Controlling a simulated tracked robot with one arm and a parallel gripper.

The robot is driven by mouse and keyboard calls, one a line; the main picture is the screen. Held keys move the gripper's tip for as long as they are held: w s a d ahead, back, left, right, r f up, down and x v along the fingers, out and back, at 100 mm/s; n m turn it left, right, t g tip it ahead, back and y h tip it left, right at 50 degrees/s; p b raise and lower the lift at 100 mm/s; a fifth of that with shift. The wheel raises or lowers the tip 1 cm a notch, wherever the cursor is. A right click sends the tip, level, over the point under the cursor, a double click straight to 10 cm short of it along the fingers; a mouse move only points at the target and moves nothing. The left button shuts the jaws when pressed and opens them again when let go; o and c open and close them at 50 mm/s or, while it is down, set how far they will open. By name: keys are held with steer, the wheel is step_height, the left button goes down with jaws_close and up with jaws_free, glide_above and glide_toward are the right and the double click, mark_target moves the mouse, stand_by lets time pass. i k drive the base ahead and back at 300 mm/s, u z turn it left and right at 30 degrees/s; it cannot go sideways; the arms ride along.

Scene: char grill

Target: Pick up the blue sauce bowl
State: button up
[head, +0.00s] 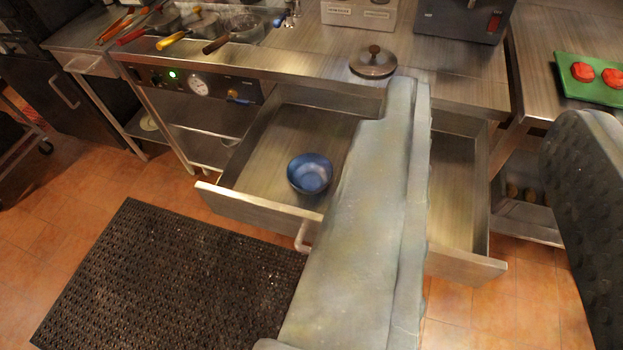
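A blue sauce bowl (310,174) sits upright in the left part of an open metal drawer (262,210), near its front wall. I see no contents in it. My gripper (488,105) shows as a long grey finger in the middle and a dark studded finger pad at the right edge. The two are wide apart with nothing held between them. The bowl lies left of the grey finger in the picture, apart from it. The grey finger hides the middle of the drawer.
A round lid (373,62) lies on the steel counter (460,77) above the drawer. Pans (237,32) stand at the back left. A green board (590,80) with red patties is at the right. A black mat (170,280) covers the floor in front.

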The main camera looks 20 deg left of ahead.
mark_target(310, 174)
steer(key=u, duration=0.1)
steer(key=i, duration=1)
steer(key=z, duration=0.1)
